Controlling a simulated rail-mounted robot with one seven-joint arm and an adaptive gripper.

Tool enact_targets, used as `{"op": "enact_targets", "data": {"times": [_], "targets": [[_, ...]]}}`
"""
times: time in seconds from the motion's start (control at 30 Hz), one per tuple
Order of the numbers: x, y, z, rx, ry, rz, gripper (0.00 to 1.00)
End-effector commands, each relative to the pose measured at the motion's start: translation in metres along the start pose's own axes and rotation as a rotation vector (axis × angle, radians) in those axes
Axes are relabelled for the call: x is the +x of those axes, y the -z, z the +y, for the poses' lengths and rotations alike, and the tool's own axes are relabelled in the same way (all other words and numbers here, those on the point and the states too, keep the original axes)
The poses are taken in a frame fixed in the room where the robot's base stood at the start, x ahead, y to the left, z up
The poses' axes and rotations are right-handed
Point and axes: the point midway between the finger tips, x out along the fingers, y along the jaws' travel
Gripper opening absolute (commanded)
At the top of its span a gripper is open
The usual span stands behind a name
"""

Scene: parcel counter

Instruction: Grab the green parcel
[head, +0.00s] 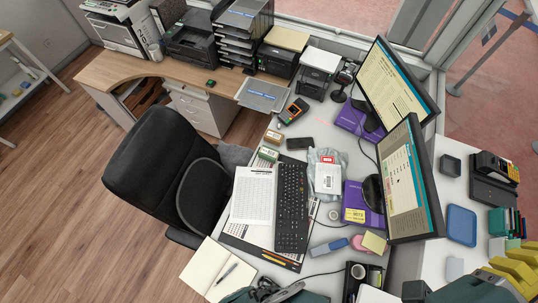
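I cannot make out a clearly green parcel in the head view. A dark green shape (468,291) is cut off by the bottom edge at the right, and I cannot tell what it is. Another dark green shape (308,297) lies at the bottom edge near the middle, also cut off. A grey plastic mailer (327,178) with a white label lies on the desk between the keyboard and the monitors. My gripper is not in view, so its state does not show.
The white desk (322,219) holds a black keyboard (292,207), papers, an open notebook (216,269) and two monitors (412,180). A black chair (160,165) stands at its left. A blue tray (462,225) and a card terminal (494,172) sit on the right counter. The wooden floor at left is clear.

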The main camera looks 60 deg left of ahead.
Motion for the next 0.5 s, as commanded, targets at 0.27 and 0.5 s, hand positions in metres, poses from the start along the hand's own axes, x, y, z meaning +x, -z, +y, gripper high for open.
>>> {"op": "enact_targets", "data": {"times": [0.27,0.5], "targets": [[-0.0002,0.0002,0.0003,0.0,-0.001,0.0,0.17],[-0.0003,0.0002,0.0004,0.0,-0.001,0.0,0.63]]}}
